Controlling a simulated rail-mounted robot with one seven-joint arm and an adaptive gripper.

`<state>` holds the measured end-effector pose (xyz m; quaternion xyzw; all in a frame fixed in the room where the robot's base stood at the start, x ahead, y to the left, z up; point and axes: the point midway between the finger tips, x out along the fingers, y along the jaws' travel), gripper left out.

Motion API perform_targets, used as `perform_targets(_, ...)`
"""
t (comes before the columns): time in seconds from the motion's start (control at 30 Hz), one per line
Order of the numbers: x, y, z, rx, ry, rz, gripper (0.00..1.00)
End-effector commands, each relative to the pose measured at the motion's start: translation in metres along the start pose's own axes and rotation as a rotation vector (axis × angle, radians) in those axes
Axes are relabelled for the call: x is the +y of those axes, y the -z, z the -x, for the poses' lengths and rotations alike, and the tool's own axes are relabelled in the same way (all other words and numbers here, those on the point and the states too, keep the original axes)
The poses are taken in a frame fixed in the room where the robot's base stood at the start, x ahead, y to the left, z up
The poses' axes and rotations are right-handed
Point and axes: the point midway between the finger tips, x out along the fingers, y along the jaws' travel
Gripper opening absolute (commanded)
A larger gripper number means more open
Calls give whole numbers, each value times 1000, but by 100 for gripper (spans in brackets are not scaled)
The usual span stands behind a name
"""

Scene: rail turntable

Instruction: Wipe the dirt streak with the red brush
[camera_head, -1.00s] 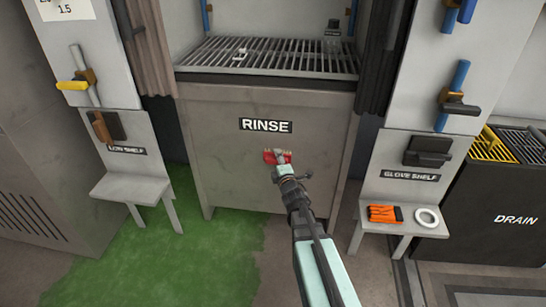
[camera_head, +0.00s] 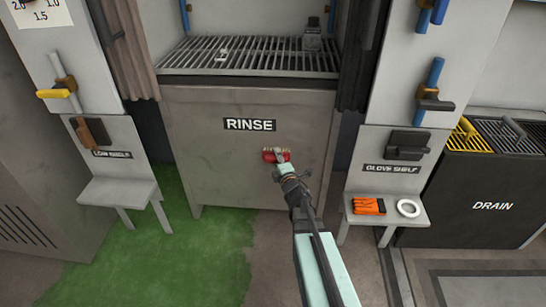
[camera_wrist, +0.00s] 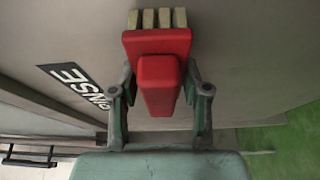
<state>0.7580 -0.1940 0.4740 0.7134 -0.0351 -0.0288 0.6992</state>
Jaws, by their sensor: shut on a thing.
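My gripper (camera_head: 282,164) is shut on the red brush (camera_head: 276,155), in front of the grey cabinet (camera_head: 190,150) below the RINSE label. In the wrist view the red brush (camera_wrist: 157,75) sits between both fingers of my gripper (camera_wrist: 160,95), its pale bristle tufts pointing up in the picture, away from the palm. The bristles are close to the cabinet front; I cannot tell whether they touch it. I cannot make out a distinct dirt streak; only faint smudges show on the cabinet front.
A grated basin (camera_head: 250,58) with a small bottle (camera_head: 312,38) is above the cabinet. The glove shelf (camera_head: 395,222) at right holds an orange item (camera_head: 368,206) and a white ring (camera_head: 408,208). A black drain bin (camera_head: 480,205) stands further right; an empty shelf (camera_head: 118,192) is left.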

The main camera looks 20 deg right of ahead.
Motion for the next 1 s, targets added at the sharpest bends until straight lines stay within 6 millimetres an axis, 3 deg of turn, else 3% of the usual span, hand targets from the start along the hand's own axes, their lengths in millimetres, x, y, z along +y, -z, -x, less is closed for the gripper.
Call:
perform_targets(0.37,-4,12,-9,1,-2,0,19)
perform_targets(0.4,-4,15,-11,2,-3,-1,15)
perform_targets(0.53,-5,24,-16,2,-2,0,14)
perform_targets(0.57,-4,26,-17,2,-2,1,9)
perform_targets(1.0,-5,42,-25,1,-2,0,8)
